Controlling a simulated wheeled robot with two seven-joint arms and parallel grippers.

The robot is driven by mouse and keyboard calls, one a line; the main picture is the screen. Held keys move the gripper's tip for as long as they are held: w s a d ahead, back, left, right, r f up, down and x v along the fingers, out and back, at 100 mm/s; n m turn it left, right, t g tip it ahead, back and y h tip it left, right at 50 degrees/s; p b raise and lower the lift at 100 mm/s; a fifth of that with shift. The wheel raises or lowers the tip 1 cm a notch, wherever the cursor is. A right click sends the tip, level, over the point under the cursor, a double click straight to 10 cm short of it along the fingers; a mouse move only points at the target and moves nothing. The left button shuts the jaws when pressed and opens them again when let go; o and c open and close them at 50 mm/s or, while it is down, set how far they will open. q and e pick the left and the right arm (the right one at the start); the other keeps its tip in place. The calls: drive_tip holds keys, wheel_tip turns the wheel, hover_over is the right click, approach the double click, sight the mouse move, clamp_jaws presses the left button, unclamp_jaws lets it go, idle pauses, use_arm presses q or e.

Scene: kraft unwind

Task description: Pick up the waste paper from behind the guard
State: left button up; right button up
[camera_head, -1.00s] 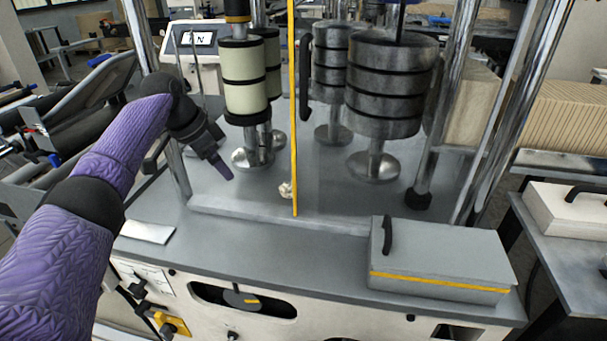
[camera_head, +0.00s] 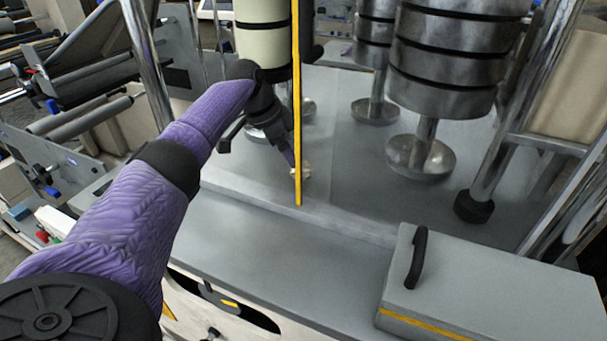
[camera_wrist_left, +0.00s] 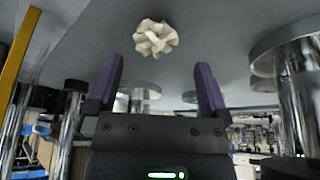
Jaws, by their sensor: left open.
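The waste paper (camera_head: 305,173) is a small crumpled cream ball on the grey machine deck, partly hidden behind the yellow edge (camera_head: 297,120) of the guard. The rest of the guard is hard to make out. In the left wrist view the paper (camera_wrist_left: 156,38) lies just beyond the fingertips, roughly centred between them. My left gripper (camera_head: 289,158) reaches in from the left, low over the deck and close to the paper. Its two purple fingers (camera_wrist_left: 159,65) are spread, with nothing between them. My right gripper is in neither view.
Dark metal weight-like stacks (camera_head: 445,60) on round feet stand to the right, and a cream roll (camera_head: 262,45) stands behind my left wrist. A low raised ledge (camera_head: 345,222) runs in front of the paper. A grey box (camera_head: 465,285) with a black handle sits front right.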

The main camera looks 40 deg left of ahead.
use_arm(q)
drive_tip(key=x, duration=0.1)
drive_tip(key=b+x, duration=0.1)
drive_tip(key=x, duration=0.3)
drive_tip(key=shift+d+f+b, duration=0.1)
drive_tip(key=shift+d+b, duration=0.2)
drive_tip(key=shift+b, duration=0.1)
drive_tip(key=shift+w+f, duration=0.15)
drive_tip(key=shift+f, duration=0.15)
drive_tip(key=shift+r, duration=0.15)
drive_tip(key=c, duration=1.2)
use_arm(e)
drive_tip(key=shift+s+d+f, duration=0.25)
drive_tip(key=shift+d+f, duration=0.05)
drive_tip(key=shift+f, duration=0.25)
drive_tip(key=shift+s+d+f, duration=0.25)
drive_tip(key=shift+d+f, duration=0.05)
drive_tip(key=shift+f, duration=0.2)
